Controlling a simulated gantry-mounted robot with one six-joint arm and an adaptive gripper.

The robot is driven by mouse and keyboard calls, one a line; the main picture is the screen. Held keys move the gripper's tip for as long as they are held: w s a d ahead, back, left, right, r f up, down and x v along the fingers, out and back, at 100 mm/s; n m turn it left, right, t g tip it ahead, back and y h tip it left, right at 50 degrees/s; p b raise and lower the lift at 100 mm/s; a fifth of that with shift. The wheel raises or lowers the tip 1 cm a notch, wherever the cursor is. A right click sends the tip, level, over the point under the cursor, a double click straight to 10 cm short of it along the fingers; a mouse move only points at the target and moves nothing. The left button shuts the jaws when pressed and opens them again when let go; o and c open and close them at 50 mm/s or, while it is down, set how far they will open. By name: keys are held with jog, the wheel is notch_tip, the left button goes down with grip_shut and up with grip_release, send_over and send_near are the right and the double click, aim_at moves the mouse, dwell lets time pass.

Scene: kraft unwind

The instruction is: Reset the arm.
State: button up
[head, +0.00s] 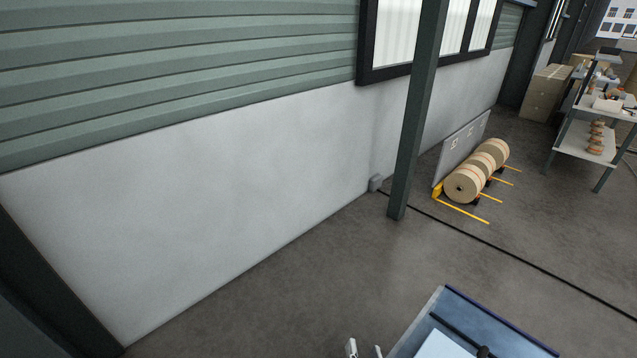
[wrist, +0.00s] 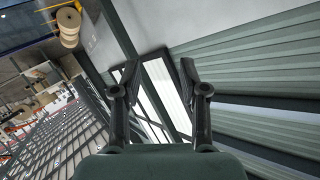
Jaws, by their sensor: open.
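My gripper (wrist: 160,80) shows in the wrist view with its two dark fingers spread apart. Nothing is between the fingers; behind them are the window and the green ribbed wall. In the head view I cannot make out the gripper clearly. The wrist view is tilted, with the wall and window running at a slant.
Kraft paper rolls (head: 463,187) lie in a row by the wall, with yellow bars on the floor. A dark green post (head: 416,120) stands before them. A shelf table (head: 585,150) holds small rolls. A blue-edged surface (head: 500,322) is at the bottom. The middle floor is clear.

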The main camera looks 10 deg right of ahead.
jog(key=s+a+r+n+y, duration=0.2)
jog(key=a+r+n, duration=0.2)
jog(key=a, duration=0.4)
jog(key=s+a+r+n+y, duration=0.1)
jog(key=s+a+r+n, duration=0.2)
jog(key=a, duration=0.6)
notch_tip(320, 180, up, 32)
jog(key=w+d+p, duration=0.1)
jog(key=p, duration=2.9)
jog(key=shift+w+f+g+p, duration=0.15)
jog(key=shift+w+g+p, duration=0.1)
jog(key=shift+g+p, duration=0.15)
jog(key=shift+f, duration=0.1)
notch_tip(320, 180, down, 44)
jog(key=b, duration=4.4)
jog(key=shift+f, duration=0.15)
